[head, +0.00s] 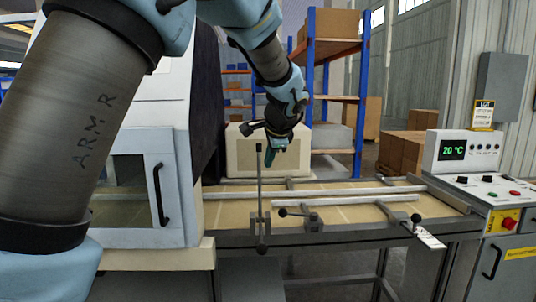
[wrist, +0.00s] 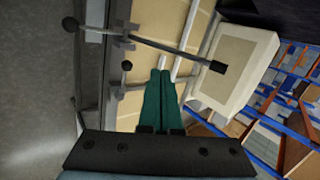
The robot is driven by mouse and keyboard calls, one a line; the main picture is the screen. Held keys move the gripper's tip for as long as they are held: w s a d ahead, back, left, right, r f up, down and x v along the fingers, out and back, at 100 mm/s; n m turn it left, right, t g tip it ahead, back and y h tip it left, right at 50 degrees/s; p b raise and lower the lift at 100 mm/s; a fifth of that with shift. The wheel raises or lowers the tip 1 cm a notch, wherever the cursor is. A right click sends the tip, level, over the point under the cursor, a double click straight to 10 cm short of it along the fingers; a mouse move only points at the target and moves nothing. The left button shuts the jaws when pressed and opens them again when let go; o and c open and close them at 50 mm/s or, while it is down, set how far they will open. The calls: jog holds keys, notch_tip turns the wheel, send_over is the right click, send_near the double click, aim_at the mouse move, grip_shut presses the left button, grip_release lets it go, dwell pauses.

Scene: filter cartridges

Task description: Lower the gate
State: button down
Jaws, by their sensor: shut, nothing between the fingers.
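A thin upright rod (head: 259,185), which looks like the gate in its raised position, stands at the front edge of the conveyor table. It has a black tip at the top, a bracket low down and a black ball at the bottom. In the wrist view the rod (wrist: 165,47) crosses the upper part of the picture, beyond my fingertips. My gripper (head: 270,159) is just right of the rod's upper part in the head view, pointing down. Its green fingers (wrist: 160,72) are shut together with nothing between them. I cannot tell whether they touch the rod.
A short lever (head: 298,213) with a black ball sits right of the rod. Another ball knob (head: 416,218) with a white tag (head: 430,238) is farther right. A pale box (head: 238,157) stands behind. A control panel (head: 492,190) is at right, a white cabinet (head: 180,190) at left.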

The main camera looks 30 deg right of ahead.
aim_at(260, 176)
jog(key=shift+w+d+f+p, duration=0.3)
jog(key=shift+w+f+p, duration=0.4)
jog(key=shift+w+f, duration=0.45)
jog(key=shift+w+d+f+p, duration=0.3)
jog(key=shift+w+f+p, duration=0.5)
jog(key=shift+w, duration=0.65)
jog(key=shift+w+d+f+p, duration=0.3)
jog(key=shift+w+f+p, duration=0.3)
jog(key=shift+w+f, duration=0.6)
jog(key=shift+w+r, duration=0.1)
jog(key=shift+r, duration=0.05)
